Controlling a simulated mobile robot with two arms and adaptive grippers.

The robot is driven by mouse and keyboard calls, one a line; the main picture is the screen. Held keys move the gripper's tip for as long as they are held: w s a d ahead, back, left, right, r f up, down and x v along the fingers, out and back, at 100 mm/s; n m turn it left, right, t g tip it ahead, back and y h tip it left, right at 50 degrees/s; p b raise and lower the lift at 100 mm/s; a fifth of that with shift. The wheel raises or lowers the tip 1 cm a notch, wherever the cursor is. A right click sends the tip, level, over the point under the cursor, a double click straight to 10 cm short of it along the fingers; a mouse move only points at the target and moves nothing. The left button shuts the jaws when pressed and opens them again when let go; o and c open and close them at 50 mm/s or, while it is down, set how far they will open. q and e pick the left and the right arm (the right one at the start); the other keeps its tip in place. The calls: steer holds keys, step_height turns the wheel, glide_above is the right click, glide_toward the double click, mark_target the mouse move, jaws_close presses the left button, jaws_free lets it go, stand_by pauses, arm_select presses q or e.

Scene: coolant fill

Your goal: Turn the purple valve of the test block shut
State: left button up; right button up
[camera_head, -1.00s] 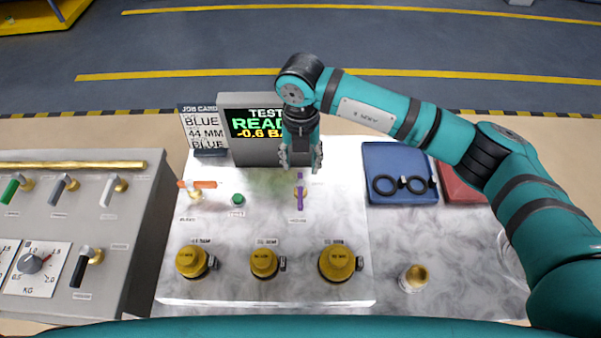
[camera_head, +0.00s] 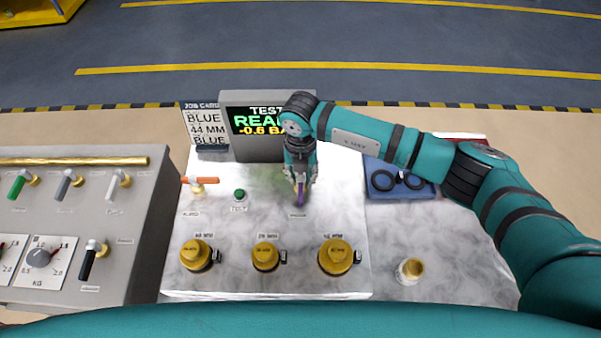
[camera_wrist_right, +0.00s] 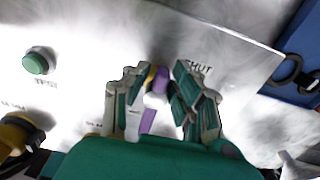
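The purple valve (camera_head: 299,196) stands on the right of the pale test block (camera_head: 235,215), its handle running roughly front to back. My right gripper (camera_head: 300,178) is down over it and hides the handle's far part. In the right wrist view the purple handle (camera_wrist_right: 152,112) lies between the two fingers of my right gripper (camera_wrist_right: 160,85). The fingers are apart, with a small gap showing on the right side of the handle. Part of a printed word ending in "HUT" shows beside the right finger. My left gripper is not in view.
An orange-handled valve (camera_head: 199,181) and a green button (camera_head: 239,195) stand left of the purple valve. Several yellow caps (camera_head: 265,256) line the block's front. A display (camera_head: 262,125) stands behind. A blue tray (camera_head: 372,190) with black rings is at the right.

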jaws_close()
steer(key=shift+f+n+b, duration=0.1)
steer(key=shift+n+b, duration=0.3)
steer(key=shift+b, duration=0.35)
steer(key=n+b, duration=0.4)
steer(key=b, duration=0.2)
steer(key=a+n+b, duration=0.1)
steer(key=n+b, duration=0.4)
steer(key=b, duration=0.2)
steer(key=s+n+b, duration=0.1)
steer(key=n+b, duration=0.4)
steer(key=b, duration=0.2)
steer(key=shift+a+f, duration=0.1)
steer(key=shift+a, duration=0.15)
steer(key=shift+s+r+n+b, duration=0.15)
steer(key=shift+r+n+b, duration=0.05)
steer(key=shift+n+b, duration=1.3)
steer(key=o, duration=0.5)
jaws_free()
